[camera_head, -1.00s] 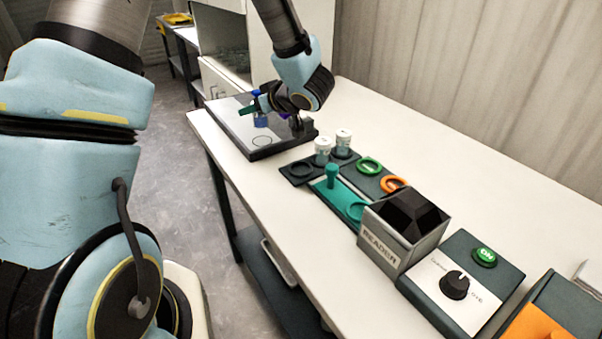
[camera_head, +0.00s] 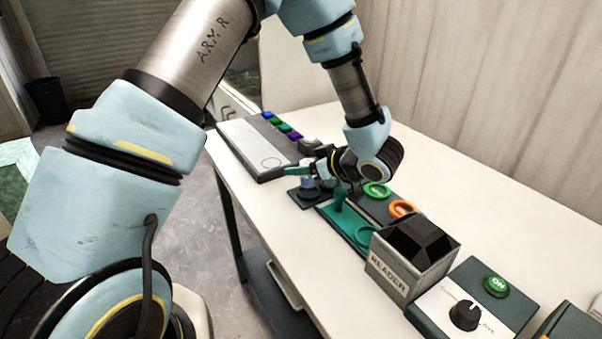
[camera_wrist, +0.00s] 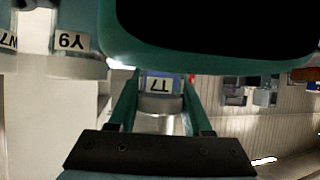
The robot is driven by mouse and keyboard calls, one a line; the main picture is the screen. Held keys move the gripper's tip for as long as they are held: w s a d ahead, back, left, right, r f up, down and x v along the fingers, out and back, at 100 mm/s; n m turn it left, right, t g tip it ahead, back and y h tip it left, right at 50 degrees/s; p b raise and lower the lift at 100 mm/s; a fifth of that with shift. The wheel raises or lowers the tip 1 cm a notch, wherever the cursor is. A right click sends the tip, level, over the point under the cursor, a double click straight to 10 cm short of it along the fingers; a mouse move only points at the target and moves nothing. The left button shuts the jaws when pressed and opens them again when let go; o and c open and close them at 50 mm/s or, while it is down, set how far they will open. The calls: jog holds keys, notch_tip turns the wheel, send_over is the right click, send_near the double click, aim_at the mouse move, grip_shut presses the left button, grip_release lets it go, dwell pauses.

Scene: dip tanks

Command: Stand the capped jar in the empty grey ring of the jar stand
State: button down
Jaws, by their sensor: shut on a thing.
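My gripper (camera_head: 307,172) is above the dark jar stand (camera_head: 293,194) at mid-table, beside the teal block. It is shut on a jar, whose bluish lower part (camera_head: 309,186) shows just under the fingers. In the wrist view my green fingers (camera_wrist: 158,88) stand on both sides of this jar (camera_wrist: 160,103), which carries a "T7" label and a blue edge. I cannot tell whether it touches the stand. The empty grey ring is mostly hidden by the gripper and jar. Two other labelled jars show at the left of the wrist view, one marked "Y9" (camera_wrist: 75,42).
The grey reader box (camera_head: 410,262) stands nearer. A flat panel with coloured buttons (camera_head: 250,150) lies at the back.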

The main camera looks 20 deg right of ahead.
jog(key=shift+f, duration=1.05)
jog(key=shift+f, duration=0.1)
jog(key=c, duration=0.6)
grip_release()
jog(key=b+v, duration=0.2)
jog(key=v, duration=1)
